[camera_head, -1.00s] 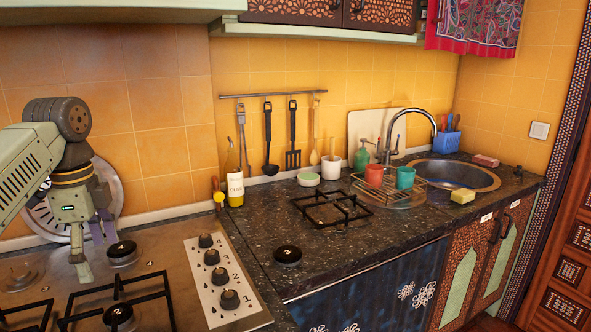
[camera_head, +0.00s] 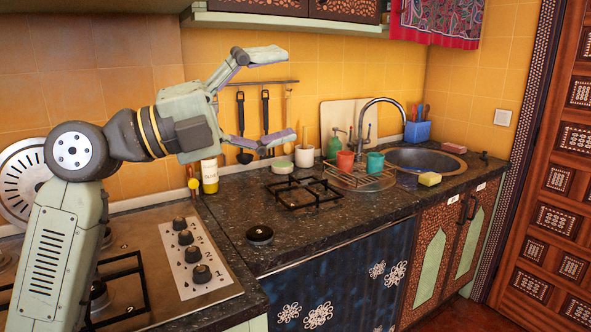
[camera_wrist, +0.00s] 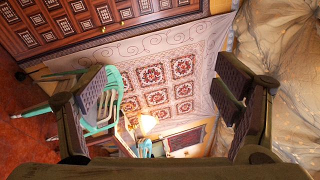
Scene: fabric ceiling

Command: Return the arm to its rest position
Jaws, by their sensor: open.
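My gripper (camera_head: 282,98) is raised above the counter in the head view, with its fingers spread wide and pointing right. Nothing is between the fingers. In the wrist view my gripper (camera_wrist: 170,100) also shows open and empty, with one finger at each side. My arm comes up from the lower left over the stove and bends at the elbow. The gripper hides part of the utensil rail and the upper part of the yellow-labelled bottle (camera_head: 210,180).
The stove (camera_head: 160,275) lies under my arm. Hanging utensils (camera_head: 265,115) are on the wall behind the gripper. A dish rack (camera_head: 350,183) with cups and a sink (camera_head: 425,160) are to the right. The wrist view shows a chair (camera_wrist: 104,110) and draped fabric (camera_wrist: 290,60).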

